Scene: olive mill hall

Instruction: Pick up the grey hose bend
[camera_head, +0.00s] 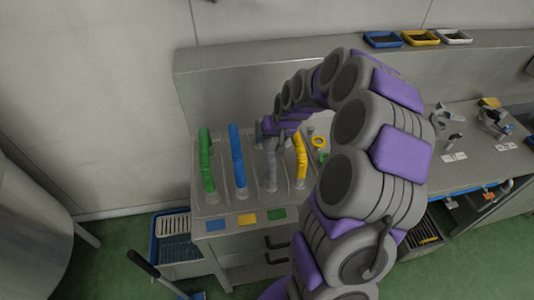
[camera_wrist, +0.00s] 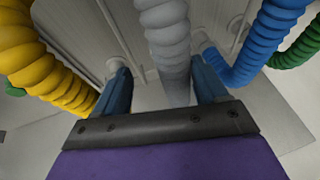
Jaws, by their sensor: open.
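The grey hose bend (camera_head: 271,172) stands among coloured hose bends on the steel worktop, and my arm partly covers its top in the head view. In the wrist view the ribbed grey hose bend (camera_wrist: 166,38) shows between the two blue fingers of my gripper (camera_wrist: 163,78). The fingers are apart, one on each side of it, and I see no clear contact. The hose's far end is hidden or out of frame.
A yellow hose bend (camera_head: 300,158) stands close on the right; a blue hose bend (camera_head: 237,155) and a green hose bend (camera_head: 206,160) stand on the left. Small trays (camera_head: 420,37) sit on the back ledge. A blue crate (camera_head: 172,240) is left of the cabinet.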

